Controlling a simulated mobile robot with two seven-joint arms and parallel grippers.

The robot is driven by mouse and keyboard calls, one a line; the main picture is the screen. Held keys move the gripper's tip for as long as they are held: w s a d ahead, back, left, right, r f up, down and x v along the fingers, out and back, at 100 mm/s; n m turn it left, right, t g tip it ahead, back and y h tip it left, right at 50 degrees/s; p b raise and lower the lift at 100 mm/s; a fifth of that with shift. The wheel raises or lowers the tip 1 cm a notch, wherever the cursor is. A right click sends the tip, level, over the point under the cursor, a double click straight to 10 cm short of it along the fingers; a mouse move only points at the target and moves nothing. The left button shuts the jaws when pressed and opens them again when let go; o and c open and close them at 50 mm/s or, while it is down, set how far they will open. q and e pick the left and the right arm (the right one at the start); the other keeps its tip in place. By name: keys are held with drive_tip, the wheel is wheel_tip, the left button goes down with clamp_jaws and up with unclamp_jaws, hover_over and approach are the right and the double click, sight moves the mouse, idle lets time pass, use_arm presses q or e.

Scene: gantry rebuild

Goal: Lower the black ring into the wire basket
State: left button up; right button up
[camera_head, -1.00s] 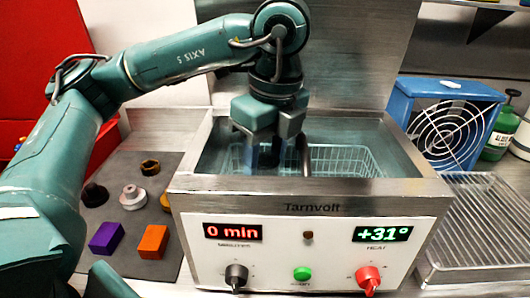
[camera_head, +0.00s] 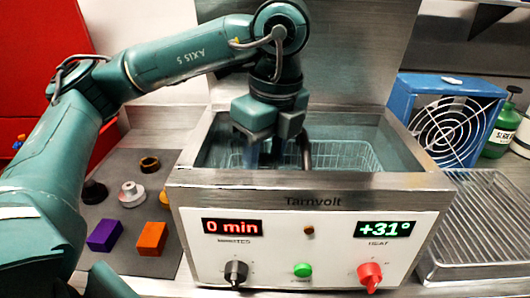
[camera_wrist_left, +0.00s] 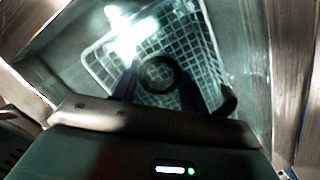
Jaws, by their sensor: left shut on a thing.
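My left gripper (camera_head: 268,155) reaches down into the open metal tank of the Tarnvolt machine (camera_head: 314,202). In the left wrist view, its two fingers (camera_wrist_left: 157,92) are shut on a black ring (camera_wrist_left: 157,73), seen over the mesh of the wire basket (camera_wrist_left: 188,50). The basket also shows in the head view (camera_head: 345,155), inside the tank to the right of the fingers. The ring is hidden in the head view. I cannot tell whether it touches the basket floor. My right gripper is not in view.
On a grey mat (camera_head: 128,222) at left lie a black part (camera_head: 93,192), a dark ring (camera_head: 149,164), a silver part (camera_head: 131,194) and purple and orange blocks. A blue fan (camera_head: 450,125), green bottle (camera_head: 502,130) and wire rack (camera_head: 485,225) stand right of the tank.

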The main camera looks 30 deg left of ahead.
sight(274, 167)
use_arm(q)
drive_tip(key=shift+f+b, duration=0.95)
drive_tip(key=shift+f, duration=0.15)
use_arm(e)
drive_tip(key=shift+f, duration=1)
use_arm(q)
drive_tip(key=o, duration=1.2)
drive_tip(key=shift+c, duration=0.2)
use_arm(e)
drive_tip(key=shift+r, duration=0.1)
use_arm(q)
drive_tip(key=shift+d+r, duration=0.1)
drive_tip(key=shift+r, duration=0.65)
wheel_tip(274, 167, up, 12)
drive_tip(key=d+p, duration=0.1)
drive_tip(key=p, duration=0.2)
drive_tip(key=shift+s+d+f+p, duration=0.2)
drive_tip(key=shift+d+f+p, duration=0.05)
drive_tip(key=shift+d+p, duration=0.15)
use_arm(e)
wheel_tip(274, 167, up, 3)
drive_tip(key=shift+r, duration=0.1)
